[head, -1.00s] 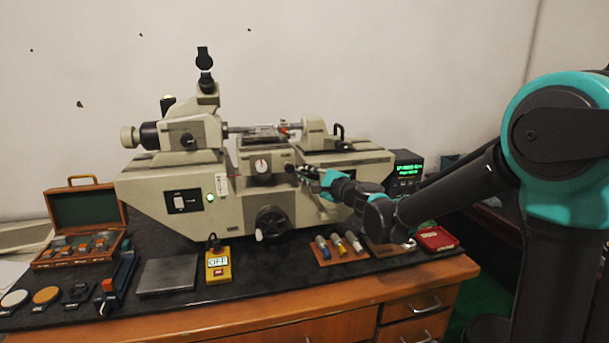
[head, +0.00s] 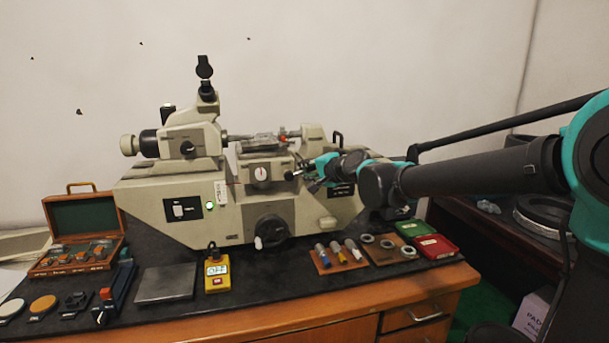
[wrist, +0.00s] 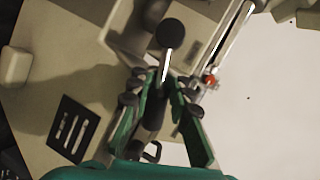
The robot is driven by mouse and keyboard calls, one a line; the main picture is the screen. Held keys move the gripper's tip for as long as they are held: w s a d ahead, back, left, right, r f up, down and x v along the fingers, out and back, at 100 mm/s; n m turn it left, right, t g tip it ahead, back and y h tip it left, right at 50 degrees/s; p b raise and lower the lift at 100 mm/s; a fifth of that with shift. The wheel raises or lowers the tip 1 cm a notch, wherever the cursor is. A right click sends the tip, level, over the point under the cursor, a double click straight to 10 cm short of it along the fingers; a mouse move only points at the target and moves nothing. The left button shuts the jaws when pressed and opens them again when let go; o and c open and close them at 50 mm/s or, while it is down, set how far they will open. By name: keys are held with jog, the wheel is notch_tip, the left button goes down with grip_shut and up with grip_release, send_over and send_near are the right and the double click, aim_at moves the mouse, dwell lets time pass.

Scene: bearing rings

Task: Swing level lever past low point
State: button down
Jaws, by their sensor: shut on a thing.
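The level lever (wrist: 164,65) shows in the wrist view as a bright metal rod with a black ball knob (wrist: 170,33). Its rod lies between the two fingers of my gripper (wrist: 162,90), which is shut on it. In the head view, my gripper (head: 306,174) is at the front of the beige measuring machine (head: 150,205), just right of the dial (head: 261,174). The lever is small there and partly hidden by the fingers. The machine's stage (head: 262,143) sits above the dial and looks tilted.
On the dark bench top lie a yellow OFF box (head: 217,271), a steel plate (head: 166,283), a tray of colored cylinders (head: 340,257), a ring tray (head: 382,258), and green (head: 416,229) and red (head: 437,247) cases. An open wooden case (head: 84,228) stands left. The handwheel (head: 270,231) is below my gripper.

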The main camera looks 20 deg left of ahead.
jog(key=shift+r+n+h, duration=0.25)
jog(key=shift+n+h, duration=0.05)
jog(key=shift+a, duration=0.1)
dwell(0.3)
jog(key=c, duration=1.4)
grip_release()
jog(key=shift+s, duration=0.1)
jog(key=v, duration=1.2)
jog(key=shift+f, duration=0.1)
